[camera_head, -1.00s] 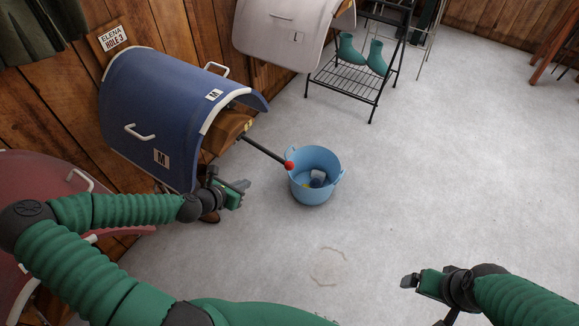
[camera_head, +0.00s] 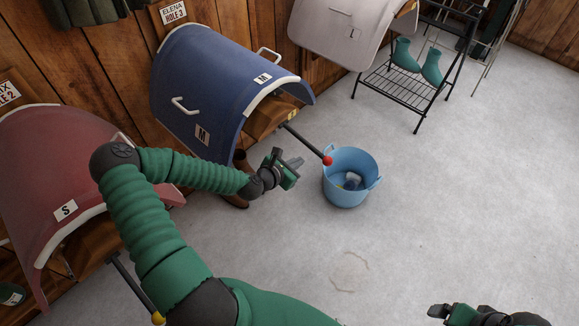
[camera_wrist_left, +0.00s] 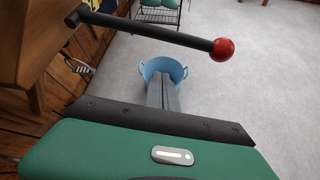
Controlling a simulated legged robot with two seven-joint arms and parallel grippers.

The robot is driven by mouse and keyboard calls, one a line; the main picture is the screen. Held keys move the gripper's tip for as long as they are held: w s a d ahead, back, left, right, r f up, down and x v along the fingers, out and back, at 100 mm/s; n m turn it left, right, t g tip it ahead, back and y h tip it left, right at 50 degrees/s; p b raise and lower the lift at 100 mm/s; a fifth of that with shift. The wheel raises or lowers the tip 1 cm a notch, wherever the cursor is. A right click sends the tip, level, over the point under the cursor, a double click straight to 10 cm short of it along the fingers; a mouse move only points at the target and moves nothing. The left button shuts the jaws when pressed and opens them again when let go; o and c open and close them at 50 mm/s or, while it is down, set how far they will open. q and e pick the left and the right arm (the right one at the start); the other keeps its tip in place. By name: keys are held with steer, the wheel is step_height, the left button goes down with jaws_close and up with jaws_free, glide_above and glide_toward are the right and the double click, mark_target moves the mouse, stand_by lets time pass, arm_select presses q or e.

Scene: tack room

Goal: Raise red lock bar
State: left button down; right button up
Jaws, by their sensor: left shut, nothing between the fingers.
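The red lock bar is a dark rod (camera_head: 303,140) with a red ball (camera_head: 328,160) at its end. It sticks out from the wooden block under the blue saddle cover (camera_head: 215,85) and slopes down to the right. In the left wrist view the bar (camera_wrist_left: 150,29) crosses the top, with its red ball (camera_wrist_left: 223,49) at the right. My left gripper (camera_head: 296,163) is shut and empty, below and left of the ball and apart from the bar. In the wrist view its fingers (camera_wrist_left: 162,95) lie together below the bar. My right gripper (camera_head: 438,311) shows partly at the bottom edge; its jaws are unclear.
A blue bucket (camera_head: 345,195) with small items stands on the floor just beyond the ball. A red cover (camera_head: 50,165) with a yellow-tipped bar (camera_head: 157,318) is at left. A black rack (camera_head: 400,90) holds green boots at the back. The floor at right is clear.

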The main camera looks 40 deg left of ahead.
mark_target(306, 143)
arm_select(q)
steer(key=w+r, duration=0.2)
steer(key=shift+w+d+r+p, duration=0.25)
steer(key=shift+d+r+p, duration=0.1)
steer(key=shift+r+p, duration=0.05)
steer(key=shift+r+p, duration=0.4)
steer(key=shift+p, duration=0.2)
